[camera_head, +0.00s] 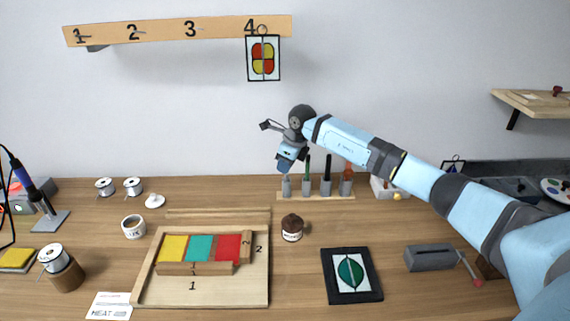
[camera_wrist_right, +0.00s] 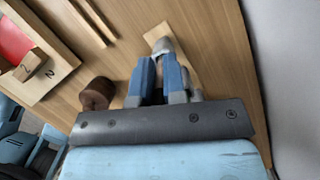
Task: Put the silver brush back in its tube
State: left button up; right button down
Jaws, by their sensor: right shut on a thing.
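My right gripper (camera_head: 285,170) points down just above the leftmost grey tube (camera_head: 286,188) of the wooden brush rack (camera_head: 316,196). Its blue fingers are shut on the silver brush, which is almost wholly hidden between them. In the right wrist view my right gripper (camera_wrist_right: 160,70) is over the rack end (camera_wrist_right: 156,35), with a grey tube top (camera_wrist_right: 164,46) at the fingertips. I cannot tell whether the brush tip is inside the tube.
Green, black and red-brown brushes stand in the other tubes just right of the gripper. A brown jar (camera_head: 292,228) stands in front of the rack. A wooden tray (camera_head: 258,285) with coloured glass lies front left, a black-framed panel (camera_head: 351,275) front right.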

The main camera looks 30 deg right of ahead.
jog(key=shift+f, duration=0.1)
jog(key=c, duration=0.6)
grip_release()
jog(key=shift+c, duration=0.2)
jog(key=shift+r+p, duration=0.85)
jog(key=shift+r, duration=0.55)
jog(key=shift+r+p, duration=1.2)
jog(key=shift+r, duration=0.9)
jog(key=shift+f, duration=0.1)
